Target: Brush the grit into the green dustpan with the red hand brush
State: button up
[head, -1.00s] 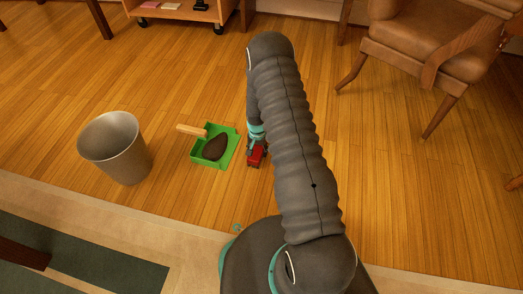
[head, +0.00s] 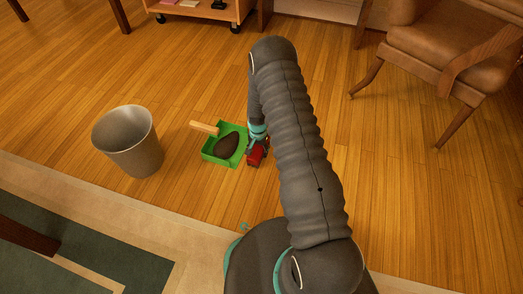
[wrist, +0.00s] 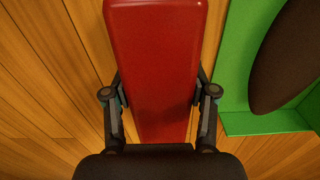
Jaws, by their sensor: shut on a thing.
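The red hand brush (head: 256,155) is held by my gripper (head: 257,138), low over the wooden floor. In the wrist view my gripper (wrist: 160,95) has a finger on each side of the red brush block (wrist: 152,55). The green dustpan (head: 208,155) lies on the floor just left of the brush, its wooden handle (head: 204,128) pointing up and left. Its green edge (wrist: 262,123) shows at right in the wrist view. A dark brown oval mass (head: 227,145) lies in the pan; I cannot tell if it is the grit. No loose grit is discernible on the floor.
A grey metal bin (head: 130,145) stands left of the dustpan. A leather armchair (head: 440,50) is at upper right and a wheeled wooden shelf (head: 200,10) at the back. A rug (head: 120,245) covers the lower left. Floor beyond the pan is clear.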

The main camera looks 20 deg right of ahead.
jog(key=shift+w+a, duration=0.25)
jog(key=shift+a, duration=0.6)
jog(key=shift+w+a, duration=0.25)
jog(key=shift+a, duration=0.6)
jog(key=shift+s+d+r+p, duration=0.35)
jog(key=shift+r+p, duration=0.3)
jog(key=shift+r, duration=0.5)
jog(key=shift+s+d+r+p, duration=0.25)
jog(key=shift+d+r+p, duration=0.35)
jog(key=shift+r, duration=0.6)
jog(key=shift+s+d+r+p, duration=0.3)
jog(key=shift+r+p, duration=0.45)
jog(key=shift+r, duration=0.4)
jog(key=shift+r, duration=0.1)
